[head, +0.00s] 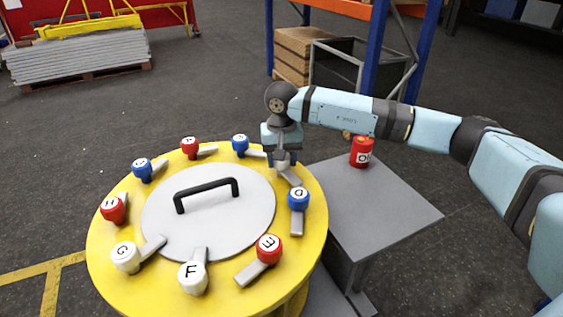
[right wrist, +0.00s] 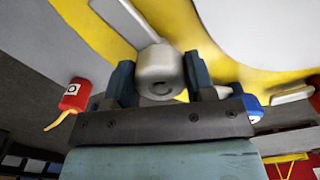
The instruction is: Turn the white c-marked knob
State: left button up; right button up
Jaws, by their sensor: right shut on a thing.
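The white c-marked knob (right wrist: 160,70) sits between the two fingers of my right gripper (right wrist: 160,82) in the right wrist view, and its letter faces the camera. In the head view my right gripper (head: 283,158) comes down on this knob at the far right part of the yellow round table's rim (head: 110,250). The gripper is shut on the knob and hides most of it. The knob's grey lever (head: 291,177) sticks out below the gripper, towards the front right. My left gripper is not in view.
Other lettered knobs with grey levers ring the rim, including a blue one (head: 299,198) and a blue one (head: 241,145) on either side of my gripper. A grey lid (head: 210,220) with a black handle (head: 206,190) fills the middle. A red canister (head: 362,152) stands on a grey side table (head: 375,215).

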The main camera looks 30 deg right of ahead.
jog(key=shift+n, duration=0.3)
jog(key=o, duration=0.9)
notch_tip(320, 180, up, 14)
jog(key=shift+f, duration=0.1)
dwell(0.6)
